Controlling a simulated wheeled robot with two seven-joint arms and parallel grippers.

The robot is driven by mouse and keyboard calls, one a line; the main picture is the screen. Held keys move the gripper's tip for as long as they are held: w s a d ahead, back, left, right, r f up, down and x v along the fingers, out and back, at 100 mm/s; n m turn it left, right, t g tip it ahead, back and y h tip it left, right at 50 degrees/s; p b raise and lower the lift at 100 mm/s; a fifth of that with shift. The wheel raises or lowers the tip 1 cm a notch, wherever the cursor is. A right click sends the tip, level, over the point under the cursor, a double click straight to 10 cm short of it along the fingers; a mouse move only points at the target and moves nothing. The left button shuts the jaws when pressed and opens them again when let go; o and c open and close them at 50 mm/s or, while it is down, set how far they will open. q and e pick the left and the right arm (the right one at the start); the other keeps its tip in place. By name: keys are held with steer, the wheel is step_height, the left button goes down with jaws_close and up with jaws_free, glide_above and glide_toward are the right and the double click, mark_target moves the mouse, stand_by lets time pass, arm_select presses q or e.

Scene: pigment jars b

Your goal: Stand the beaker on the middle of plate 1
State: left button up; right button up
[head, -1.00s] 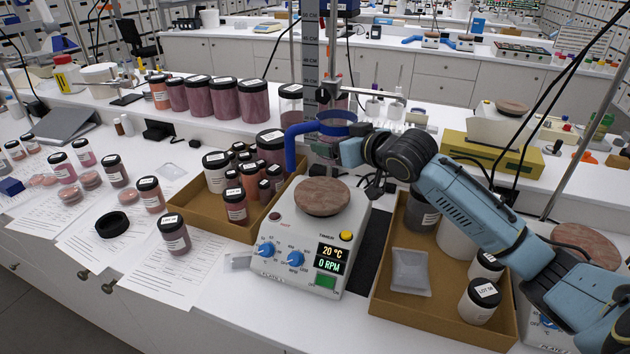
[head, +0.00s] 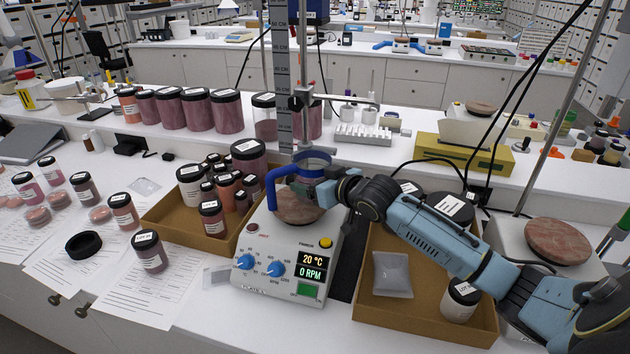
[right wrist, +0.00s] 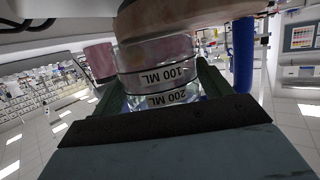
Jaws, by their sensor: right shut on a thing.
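My left gripper is not in view.
A cardboard tray of jars (head: 160,229) lies left of the plate. Another tray (head: 420,325) with jars and a grey packet lies right, under my right arm. A second hot plate (head: 558,242) stands far right. A ruled stand (head: 284,75) rises behind the beaker.

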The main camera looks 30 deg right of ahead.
steer(key=shift+r, duration=0.1)
steer(key=o, duration=1.3)
steer(key=shift+c, duration=0.2)
steer(key=v, duration=1.2)
